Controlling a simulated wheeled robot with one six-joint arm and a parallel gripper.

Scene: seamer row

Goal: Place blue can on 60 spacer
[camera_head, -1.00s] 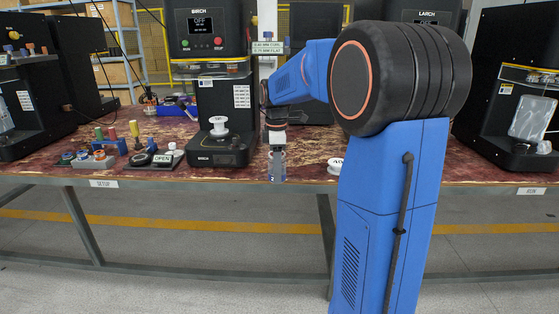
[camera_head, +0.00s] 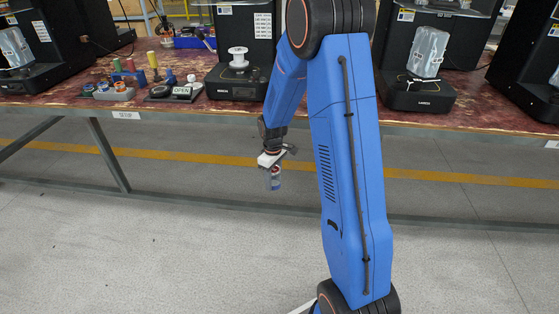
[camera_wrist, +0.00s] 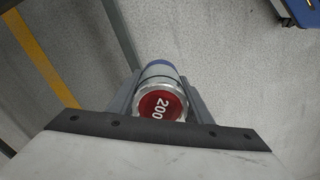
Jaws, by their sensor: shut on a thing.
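My gripper (camera_head: 272,178) is shut on the blue can in front of the bench, below the tabletop height and over open floor. The blue can (camera_wrist: 157,80) shows between the fingers in the wrist view, with a silver rim and a red end marked 200. In the head view the can (camera_head: 274,181) looks small and partly covered by the fingers. A white spool-shaped spacer (camera_head: 238,57) stands upright on the base of the black machine behind. Its number cannot be read now, so I cannot tell whether it is the 60 spacer.
The bench (camera_head: 180,101) has a red-brown top and a hard front edge. A black machine marked LARCH (camera_head: 418,95) holds a clear guard on the right. The floor in front is clear.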

